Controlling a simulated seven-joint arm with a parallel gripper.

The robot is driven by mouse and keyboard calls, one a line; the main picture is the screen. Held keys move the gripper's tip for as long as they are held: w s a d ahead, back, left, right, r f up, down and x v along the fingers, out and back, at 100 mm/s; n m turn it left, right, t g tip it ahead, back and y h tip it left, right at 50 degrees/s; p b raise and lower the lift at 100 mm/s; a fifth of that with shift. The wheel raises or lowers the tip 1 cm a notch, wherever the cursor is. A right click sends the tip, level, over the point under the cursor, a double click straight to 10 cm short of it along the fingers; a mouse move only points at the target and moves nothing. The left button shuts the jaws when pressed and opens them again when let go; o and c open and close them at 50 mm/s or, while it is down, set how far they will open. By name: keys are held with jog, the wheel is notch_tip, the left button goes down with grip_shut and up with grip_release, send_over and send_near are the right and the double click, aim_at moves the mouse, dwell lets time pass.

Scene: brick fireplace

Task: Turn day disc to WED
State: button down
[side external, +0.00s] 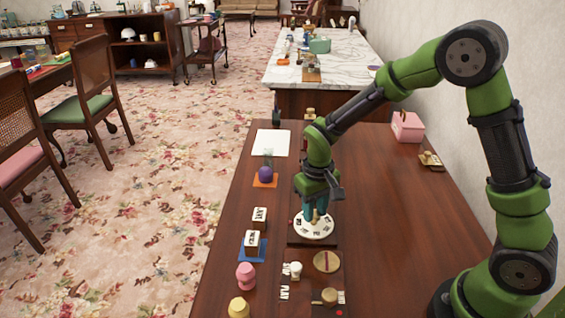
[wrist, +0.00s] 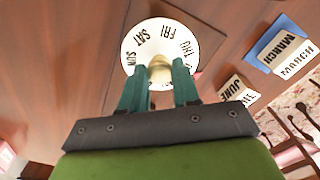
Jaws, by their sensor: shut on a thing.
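The white day disc (side external: 314,233) lies on a dark base plate on the brown table. In the wrist view the disc (wrist: 152,52) shows SUN, SAT, FRI and THU, with part of another label at its right edge; my fingers hide its near part. A tan knob (wrist: 160,71) stands at its centre. My gripper (wrist: 160,82) points down over the disc, its teal fingers on either side of the knob and shut on it. In the side view my gripper (side external: 316,212) is right above the disc. Which day is selected cannot be told.
Month blocks (side external: 252,243) marked JUNE (wrist: 240,90) and MARCH (wrist: 286,48) stand left of the disc in the side view. Pink (side external: 245,275) and yellow (side external: 239,307) pieces, a purple object (side external: 267,173) and round knobs (side external: 327,262) are nearby. The table right of the disc is clear.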

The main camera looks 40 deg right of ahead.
aim_at(315, 213)
jog(key=c, duration=0.8)
grip_release()
jog(key=shift+r, duration=0.1)
notch_tip(315, 213, up, 17)
jog(key=shift+f, duration=0.1)
jog(key=s+r+t, duration=0.1)
jog(key=s+t, duration=0.1)
jog(key=s, duration=0.3)
jog(key=s+r+m+t+y, duration=0.1)
jog(key=s+t, duration=0.1)
jog(key=s, duration=0.3)
jog(key=s+r+m+t+y, duration=0.1)
jog(key=s+t, duration=0.2)
jog(key=s, duration=0.2)
jog(key=shift+s+d+r, duration=0.25)
jog(key=shift+s+r, duration=0.1)
